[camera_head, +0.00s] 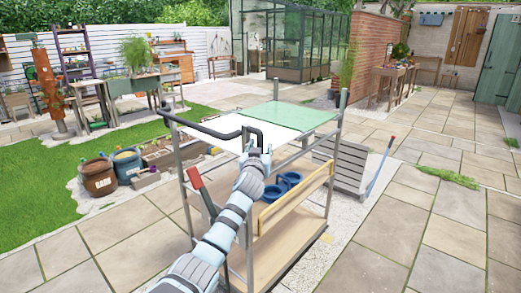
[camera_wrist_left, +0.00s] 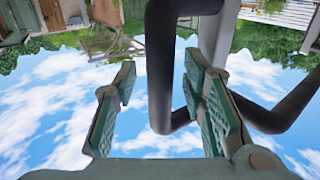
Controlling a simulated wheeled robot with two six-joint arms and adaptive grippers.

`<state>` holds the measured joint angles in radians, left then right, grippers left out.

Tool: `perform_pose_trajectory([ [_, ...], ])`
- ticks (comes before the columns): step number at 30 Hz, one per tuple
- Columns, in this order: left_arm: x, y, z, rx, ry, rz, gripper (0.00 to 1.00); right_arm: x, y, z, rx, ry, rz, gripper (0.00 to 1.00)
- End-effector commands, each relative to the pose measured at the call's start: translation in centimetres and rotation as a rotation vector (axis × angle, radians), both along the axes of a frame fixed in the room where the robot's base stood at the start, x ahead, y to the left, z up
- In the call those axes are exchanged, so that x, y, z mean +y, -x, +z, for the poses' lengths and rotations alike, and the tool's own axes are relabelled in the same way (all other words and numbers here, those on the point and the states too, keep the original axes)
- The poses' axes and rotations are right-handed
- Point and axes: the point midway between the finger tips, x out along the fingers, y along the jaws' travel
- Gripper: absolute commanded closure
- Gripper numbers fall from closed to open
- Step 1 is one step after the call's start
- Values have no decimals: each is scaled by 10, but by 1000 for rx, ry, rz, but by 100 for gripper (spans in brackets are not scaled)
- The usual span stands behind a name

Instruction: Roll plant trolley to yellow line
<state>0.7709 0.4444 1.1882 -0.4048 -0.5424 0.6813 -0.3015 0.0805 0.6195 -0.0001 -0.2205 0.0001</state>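The plant trolley (camera_head: 268,272) stands on the paving in front of me, with grey metal posts, a white and green top and wooden shelves. Its dark bent handle (camera_head: 205,130) sticks out at the near left. My left gripper (camera_head: 252,152) is at the handle's bent end. In the left wrist view the dark handle bar (camera_wrist_left: 163,75) passes between the two fingers of the left gripper (camera_wrist_left: 165,105). Gaps show on both sides of the bar, so the gripper is open around it. My right gripper is not in view. I cannot make out a yellow line.
Blue pots (camera_head: 283,184) sit on the trolley's shelf. A slatted grey crate (camera_head: 345,166) stands close behind it on the right. Barrels (camera_head: 99,178) and a planter box (camera_head: 160,153) are at the left. Open paving (camera_head: 385,235) lies to the right.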

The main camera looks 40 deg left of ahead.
Motion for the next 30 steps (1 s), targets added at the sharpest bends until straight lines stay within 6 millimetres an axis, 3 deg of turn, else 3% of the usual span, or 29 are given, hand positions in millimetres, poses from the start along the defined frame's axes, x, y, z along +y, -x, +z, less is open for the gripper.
perform_pose_trajectory([
  [8, -4, 9, -1, 1, -1, 1, 62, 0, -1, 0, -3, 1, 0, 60],
  [21, -56, 95, -1, 1, 0, 0, 62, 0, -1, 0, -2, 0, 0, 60],
  [30, -61, 104, 0, 1, 1, 1, 62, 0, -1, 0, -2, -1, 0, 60],
])
